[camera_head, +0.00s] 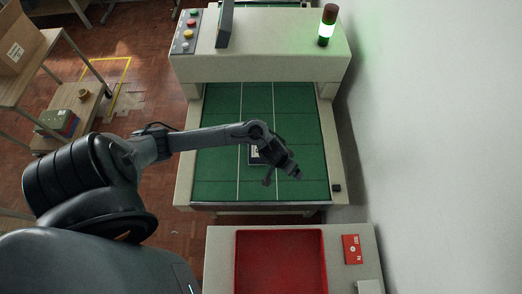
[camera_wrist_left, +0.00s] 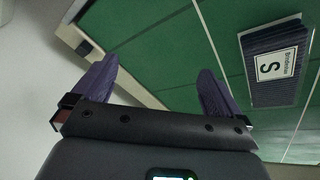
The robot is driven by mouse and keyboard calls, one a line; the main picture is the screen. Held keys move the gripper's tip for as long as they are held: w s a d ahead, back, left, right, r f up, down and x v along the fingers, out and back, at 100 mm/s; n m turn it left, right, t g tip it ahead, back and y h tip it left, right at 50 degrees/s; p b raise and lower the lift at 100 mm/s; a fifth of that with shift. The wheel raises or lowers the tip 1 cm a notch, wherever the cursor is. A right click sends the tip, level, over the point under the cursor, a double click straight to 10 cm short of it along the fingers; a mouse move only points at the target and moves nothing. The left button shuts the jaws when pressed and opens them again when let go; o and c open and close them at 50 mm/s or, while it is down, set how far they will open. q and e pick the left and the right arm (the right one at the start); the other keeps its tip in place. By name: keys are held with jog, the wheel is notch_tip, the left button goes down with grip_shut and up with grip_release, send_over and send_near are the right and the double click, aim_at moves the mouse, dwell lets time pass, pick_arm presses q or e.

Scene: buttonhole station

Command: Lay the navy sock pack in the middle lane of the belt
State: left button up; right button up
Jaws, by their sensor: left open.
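The navy sock pack (camera_wrist_left: 262,93) lies flat on the green belt (camera_head: 217,160). It is striped, with a white label marked "S". In the head view the pack (camera_head: 254,158) shows only partly, behind my left arm, between the two white lane lines, so in the middle lane. In the left wrist view it lies to the right of my fingers and apart from them. My left gripper (camera_head: 283,179) is open and empty over the right part of the belt. Its two purple fingers (camera_wrist_left: 155,68) stand wide apart. My right gripper is not in view.
A red tray (camera_head: 280,262) stands on a pale table in front of the belt, with a red card (camera_head: 352,249) to its right. A machine housing (camera_head: 270,58) with a green-lit signal lamp (camera_head: 326,28) spans the belt's far end. A white wall is at right.

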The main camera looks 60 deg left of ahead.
pick_arm(q)
jog(key=s+d+r+m+t, duration=0.1)
jog(key=s+d+r+m, duration=0.2)
jog(key=s+d+r, duration=0.35)
jog(key=s+r+m+g, duration=0.1)
jog(key=s+r+m, duration=0.1)
jog(key=s+r, duration=0.3)
jog(key=s, duration=0.3)
jog(key=shift+s+r+g+y, duration=0.15)
jog(key=shift+s+g+y, duration=0.15)
jog(key=shift+s, duration=0.05)
